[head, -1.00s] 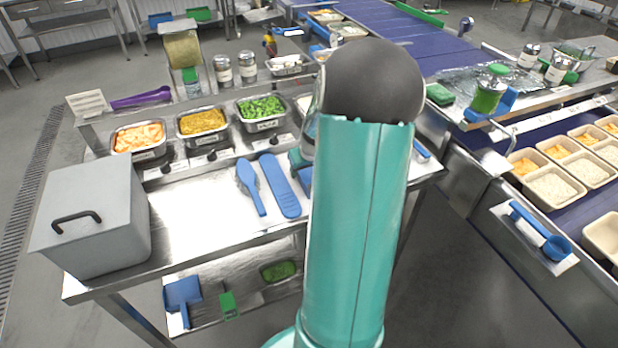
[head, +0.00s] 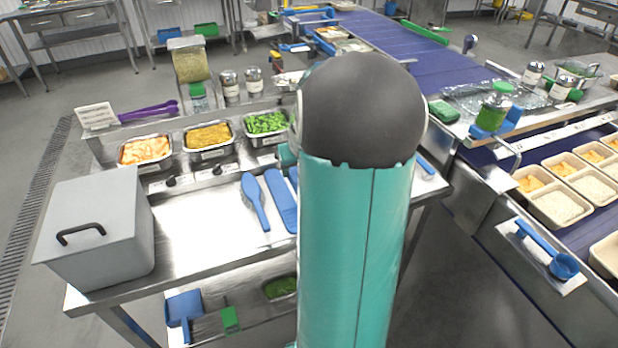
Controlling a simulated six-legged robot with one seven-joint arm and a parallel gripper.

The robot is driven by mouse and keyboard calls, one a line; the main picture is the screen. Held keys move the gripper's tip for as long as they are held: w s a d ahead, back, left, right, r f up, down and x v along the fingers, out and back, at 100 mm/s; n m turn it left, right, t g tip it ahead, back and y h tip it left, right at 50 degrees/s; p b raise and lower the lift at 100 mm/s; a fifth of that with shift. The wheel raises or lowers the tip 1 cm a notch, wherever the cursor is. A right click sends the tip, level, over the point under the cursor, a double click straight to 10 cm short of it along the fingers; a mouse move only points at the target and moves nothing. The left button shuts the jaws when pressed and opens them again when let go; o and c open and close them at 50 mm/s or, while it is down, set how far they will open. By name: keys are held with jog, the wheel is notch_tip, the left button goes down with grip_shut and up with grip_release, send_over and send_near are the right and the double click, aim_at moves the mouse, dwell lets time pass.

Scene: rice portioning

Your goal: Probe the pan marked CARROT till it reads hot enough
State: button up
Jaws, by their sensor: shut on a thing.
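Three metal pans stand in a row at the back of the steel table. The left pan (head: 145,167) holds pale orange pieces, the middle pan (head: 209,152) yellow-brown food, the third pan (head: 264,142) green pieces. Their front labels are too small to read, so I cannot confirm which is marked CARROT; the orange food is the closest match by colour. My teal arm with its black joint rises in the centre and hides what lies behind it. My gripper is not visible, nor is any probe or its reading.
A grey lidded box (head: 98,235) stands at the table's front left. Blue utensils (head: 255,203) lie beside my arm. A sign (head: 97,115), a purple utensil (head: 150,111) and shakers (head: 229,86) are behind the pans. A conveyor with trays (head: 560,207) runs at right. The table's middle is bare.

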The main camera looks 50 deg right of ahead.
jog(key=w+a+r, duration=0.4)
jog(key=a+r, duration=0.4)
jog(key=r, duration=0.3)
jog(key=shift+w+a+r, duration=0.25)
jog(key=shift+w+a, duration=0.15)
jog(key=shift+s, duration=0.1)
